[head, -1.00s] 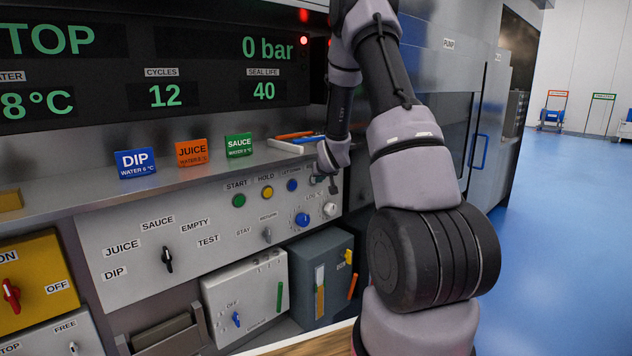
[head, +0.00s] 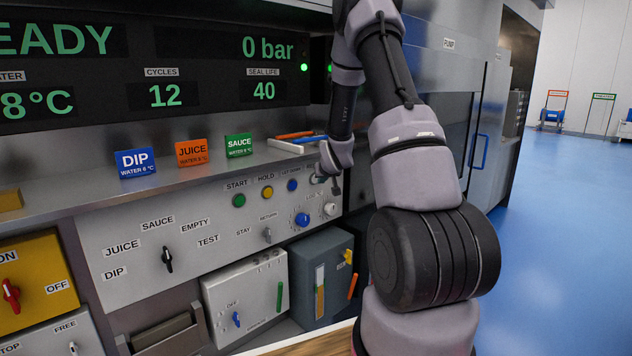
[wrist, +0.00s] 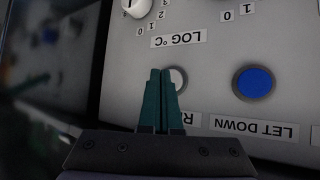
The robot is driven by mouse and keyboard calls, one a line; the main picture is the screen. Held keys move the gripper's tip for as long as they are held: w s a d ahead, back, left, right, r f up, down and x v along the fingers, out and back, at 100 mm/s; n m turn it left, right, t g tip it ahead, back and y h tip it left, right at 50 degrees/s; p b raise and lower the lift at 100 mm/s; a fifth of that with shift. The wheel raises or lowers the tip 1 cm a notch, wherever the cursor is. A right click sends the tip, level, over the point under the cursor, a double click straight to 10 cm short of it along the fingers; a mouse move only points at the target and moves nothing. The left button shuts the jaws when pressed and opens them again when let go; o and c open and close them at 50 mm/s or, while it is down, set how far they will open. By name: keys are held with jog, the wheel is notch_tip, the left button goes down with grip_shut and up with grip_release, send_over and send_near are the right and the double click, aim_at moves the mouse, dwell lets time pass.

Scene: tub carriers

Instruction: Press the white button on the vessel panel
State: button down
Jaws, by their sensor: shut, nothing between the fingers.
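The white button (wrist: 179,78) is on the grey vessel panel (head: 120,240). In the wrist view it shows beside my fingertips, partly covered by them, above a label starting with R. My gripper (wrist: 161,73) is shut and empty, its teal fingers together. I cannot tell whether the tips touch the button. In the head view my gripper (head: 336,186) is at the upper right end of the panel. The display (head: 60,40) above reads "EADY" at its cut-off left edge, and a green lamp (head: 304,67) is lit.
A blue LET DOWN button (wrist: 254,82) sits close by. Yellow (head: 267,192) and green (head: 239,200) buttons are further left. A knob (wrist: 136,6) is near LOG °C. A shelf with coloured cards (head: 192,153) and a tray (head: 297,143) runs above.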

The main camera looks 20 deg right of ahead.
jog(key=shift+s+d, duration=0.35)
jog(key=shift+s, duration=0.55)
jog(key=shift+s+d, duration=0.3)
jog(key=shift+s, duration=0.6)
jog(key=shift+s+d, duration=0.35)
jog(key=shift+s, duration=0.55)
jog(key=shift+r, duration=0.1)
jog(key=s+a+r+m, duration=0.1)
jog(key=s+a+r, duration=0.25)
jog(key=r, duration=0.25)
jog(key=s+a+r+g, duration=0.1)
jog(key=s+a+r, duration=0.1)
jog(key=s+r, duration=0.3)
jog(key=s+a+r+m, duration=0.1)
jog(key=s+a+r, duration=0.2)
jog(key=r, duration=0.4)
jog(key=s+a+r+y, duration=0.1)
jog(key=s+a+r, duration=0.1)
jog(key=s, duration=0.5)
jog(key=s+a+r+g+y, duration=0.1)
jog(key=s+a+r, duration=0.2)
jog(key=s+a, duration=0.2)
jog(key=s+a+r+g+y, duration=0.1)
jog(key=s+a+r+y, duration=0.1)
jog(key=s, duration=0.8)
jog(key=shift+a+r, duration=0.2)
jog(key=shift+a, duration=0.5)
jog(key=shift+s, duration=0.1)
